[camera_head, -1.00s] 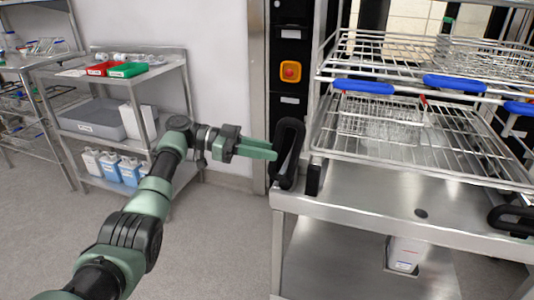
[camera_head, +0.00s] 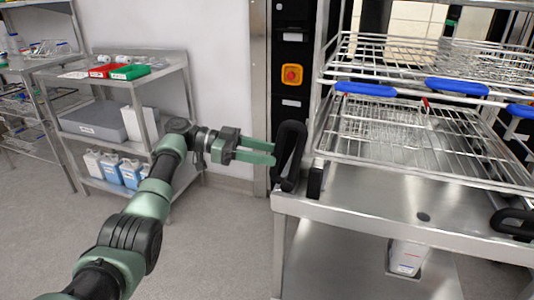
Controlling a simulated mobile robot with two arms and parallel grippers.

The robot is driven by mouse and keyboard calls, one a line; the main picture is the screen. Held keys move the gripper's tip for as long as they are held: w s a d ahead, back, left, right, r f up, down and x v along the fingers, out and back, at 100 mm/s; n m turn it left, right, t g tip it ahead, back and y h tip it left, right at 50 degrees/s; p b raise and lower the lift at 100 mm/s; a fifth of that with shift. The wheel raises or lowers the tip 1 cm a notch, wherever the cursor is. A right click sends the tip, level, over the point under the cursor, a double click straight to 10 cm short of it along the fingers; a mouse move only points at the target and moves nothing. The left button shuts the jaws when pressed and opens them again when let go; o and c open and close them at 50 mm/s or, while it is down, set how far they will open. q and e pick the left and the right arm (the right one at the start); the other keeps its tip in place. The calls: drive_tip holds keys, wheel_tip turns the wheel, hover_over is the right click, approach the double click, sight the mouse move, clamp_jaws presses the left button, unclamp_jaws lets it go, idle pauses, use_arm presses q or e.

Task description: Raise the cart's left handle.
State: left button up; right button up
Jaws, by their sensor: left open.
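The cart (camera_head: 372,215) is a stainless steel trolley on the right side of the head view, with wire racks on it. Its left handle (camera_head: 290,153) is a black loop standing upright at the cart's left front corner. My left gripper (camera_head: 274,153) comes in from the left with its green fingers apart and pointing at the handle. The fingertips are at the handle's left edge; I cannot tell whether they touch it. The other black handle (camera_head: 513,222) lies low at the right edge of the view. My right gripper is not in view.
A red emergency button on a yellow plate (camera_head: 292,75) is on the black panel behind the handle. Blue rack grips (camera_head: 365,89) stick out over the cart. A steel shelf (camera_head: 160,105) with trays and bottles stands at the left. The floor in front is clear.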

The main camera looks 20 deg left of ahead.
use_arm(q)
drive_tip(key=w+v, duration=0.1)
drive_tip(key=v, duration=0.6)
drive_tip(key=shift+s+a+b, duration=0.25)
drive_tip(key=shift+s+b, duration=0.1)
drive_tip(key=shift+s, duration=0.1)
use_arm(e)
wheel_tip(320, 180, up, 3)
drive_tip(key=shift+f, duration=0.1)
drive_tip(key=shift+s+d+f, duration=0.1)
